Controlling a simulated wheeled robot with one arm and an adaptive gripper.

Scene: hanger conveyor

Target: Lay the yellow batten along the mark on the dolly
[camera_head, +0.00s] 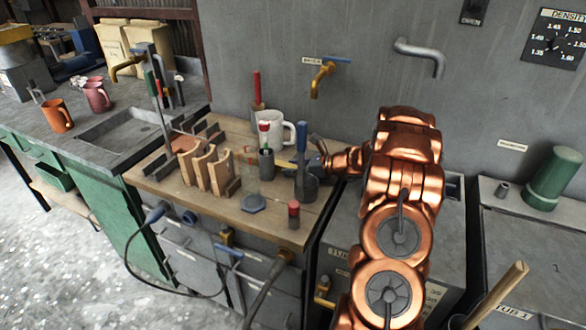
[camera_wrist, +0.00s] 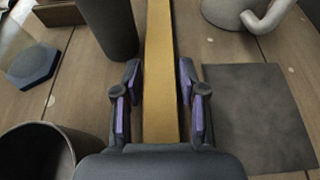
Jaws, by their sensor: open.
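The yellow batten (camera_wrist: 161,70) shows in the wrist view as a long flat strip running from the top edge down to my palm. My gripper (camera_wrist: 160,92) is open, with one purple-padded finger on each side of the batten and a gap between each pad and the strip. The batten's ends are hidden or out of frame.
The wooden bench (camera_head: 160,193) is crowded. A white mug (camera_head: 273,125), a dark pot with a blue-handled tool (camera_head: 306,186), and a blue hexagonal piece (camera_head: 252,203) stand close by. A dark flat square (camera_wrist: 255,115) lies right of the batten. A wooden rack (camera_head: 222,172) stands left.

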